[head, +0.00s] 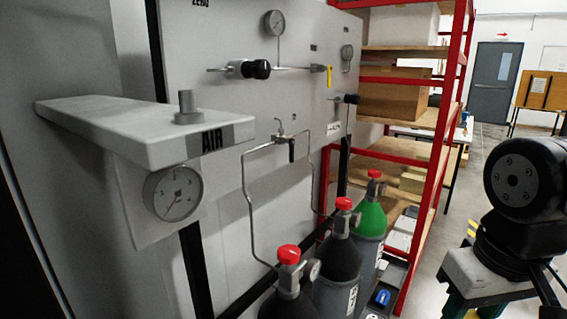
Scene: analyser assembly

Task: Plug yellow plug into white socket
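I cannot make out a yellow plug or a white socket for certain in the head view. A small yellow upright piece (329,76) shows on the grey panel (215,95); it looks like a valve handle, and I cannot tell whether it is a plug. My gripper is not in view. Only black joints of my arm show at the right edge.
A white shelf marked AIR (130,125) juts from the panel, with a gauge (172,193) below. Several red-capped gas cylinders, including a green-topped one (370,218), stand below the panel. A red-framed rack (437,150) stands behind. Floor is open at right.

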